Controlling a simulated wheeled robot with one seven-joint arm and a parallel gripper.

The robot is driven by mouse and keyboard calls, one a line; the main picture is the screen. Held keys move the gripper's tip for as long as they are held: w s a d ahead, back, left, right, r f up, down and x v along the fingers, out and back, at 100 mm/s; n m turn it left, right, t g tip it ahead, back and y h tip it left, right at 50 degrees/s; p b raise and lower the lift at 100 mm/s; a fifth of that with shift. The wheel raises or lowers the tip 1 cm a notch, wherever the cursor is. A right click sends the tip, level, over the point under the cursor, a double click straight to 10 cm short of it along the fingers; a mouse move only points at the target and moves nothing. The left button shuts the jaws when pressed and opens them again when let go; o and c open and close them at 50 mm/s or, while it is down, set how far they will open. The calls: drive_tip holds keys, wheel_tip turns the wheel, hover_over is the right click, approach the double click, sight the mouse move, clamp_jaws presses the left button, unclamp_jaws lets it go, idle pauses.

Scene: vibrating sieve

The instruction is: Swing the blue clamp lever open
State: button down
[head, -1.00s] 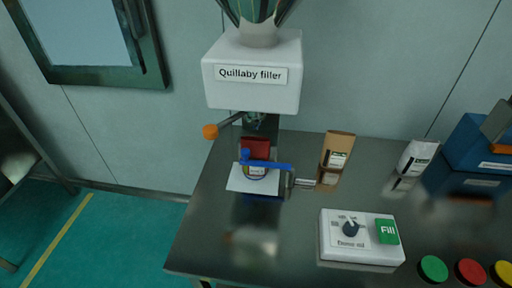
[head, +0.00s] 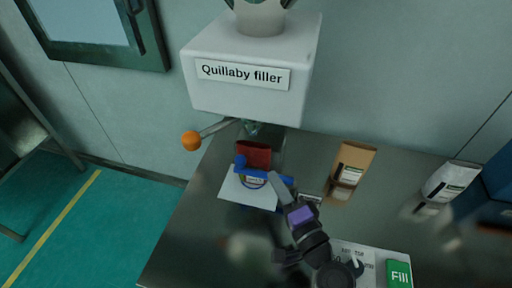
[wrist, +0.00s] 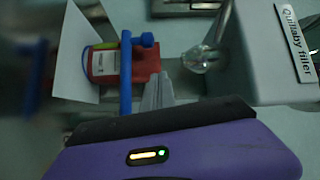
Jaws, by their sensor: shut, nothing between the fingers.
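The blue clamp lever (head: 262,176) lies across the front of a red pouch (head: 254,153) below the filler. It has a blue knob at its left end in the head view. In the wrist view the blue lever (wrist: 126,75) runs up the picture, in front of the pouch's label. My gripper (head: 275,176) is shut and empty, its fingertips by the right part of the lever. In the wrist view my gripper (wrist: 158,90) is just right of the lever; I cannot tell whether they touch. My fingers hide a bit of the lever in the head view.
The white Quillaby filler (head: 240,85) hangs above, with an orange-knobbed handle (head: 192,141) at its left. A brown pouch (head: 351,165) and white pouch (head: 450,182) stand to the right. A control box with a green Fill button (head: 399,274) sits at the front right.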

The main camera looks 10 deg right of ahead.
drive_tip(key=shift+a+f+m+g+y, duration=0.3)
drive_tip(key=shift+a+f+m+y, duration=0.1)
drive_tip(key=shift+a+f+y, duration=0.25)
drive_tip(key=shift+r, duration=0.1)
drive_tip(key=p+x, duration=0.2)
drive_tip(key=x, duration=0.8)
drive_tip(key=shift+s, duration=0.15)
